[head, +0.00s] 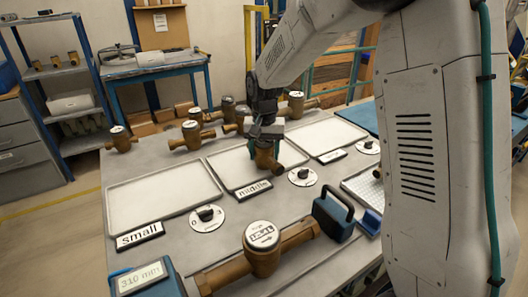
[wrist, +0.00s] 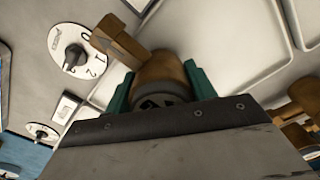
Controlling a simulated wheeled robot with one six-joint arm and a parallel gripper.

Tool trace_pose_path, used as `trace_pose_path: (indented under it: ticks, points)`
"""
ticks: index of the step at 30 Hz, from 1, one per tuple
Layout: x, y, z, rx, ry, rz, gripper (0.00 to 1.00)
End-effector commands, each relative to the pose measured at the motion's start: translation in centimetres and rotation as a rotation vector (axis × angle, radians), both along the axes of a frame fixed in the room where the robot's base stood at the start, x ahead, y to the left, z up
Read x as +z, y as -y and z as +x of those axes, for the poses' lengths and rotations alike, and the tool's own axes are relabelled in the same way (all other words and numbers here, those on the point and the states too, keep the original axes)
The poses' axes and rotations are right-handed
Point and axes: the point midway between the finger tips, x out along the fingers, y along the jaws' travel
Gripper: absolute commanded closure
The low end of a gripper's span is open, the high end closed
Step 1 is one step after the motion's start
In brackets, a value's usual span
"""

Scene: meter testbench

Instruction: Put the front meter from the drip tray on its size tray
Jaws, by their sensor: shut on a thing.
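My gripper (head: 262,143) is shut on a brass meter (head: 267,161) over the right part of the middle tray (head: 232,173). In the wrist view the meter (wrist: 160,72) sits between the green fingers (wrist: 160,92), with a pipe end pointing up and left. I cannot tell whether the meter touches the tray. The small tray (head: 150,203) is empty on the left; a third tray (head: 325,137) is empty on the right. The drip tray (head: 362,191), a gridded tray, is partly hidden by my arm; a small brass part (head: 378,173) shows at it.
Several brass meters (head: 191,135) stand along the back of the bench. A large meter on a pipe (head: 262,245), a blue-handled box (head: 334,213) and a display reading 310 mm (head: 142,279) are at the front. Dials (head: 207,217) sit before the trays.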

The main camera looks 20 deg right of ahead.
Motion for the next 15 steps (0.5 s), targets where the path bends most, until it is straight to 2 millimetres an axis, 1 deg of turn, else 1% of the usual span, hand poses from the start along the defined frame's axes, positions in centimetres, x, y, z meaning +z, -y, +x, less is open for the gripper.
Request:
trace_pose_path:
  ticks: [3, 4, 5, 6, 15]
  points:
    - [-0.27, 0.01, 0.03, 0.000, 0.000, 0.000, 0.92]
    - [-0.30, 0.01, -0.02, 0.000, -0.001, 0.000, 0.36]
    - [-0.29, 0.01, -0.02, 0.000, -0.001, 0.000, 0.28]
    - [-0.28, 0.01, -0.02, 0.000, -0.001, 0.000, 0.23]
    - [-0.07, 0.02, 0.00, 0.000, 0.000, 0.000, 0.23]
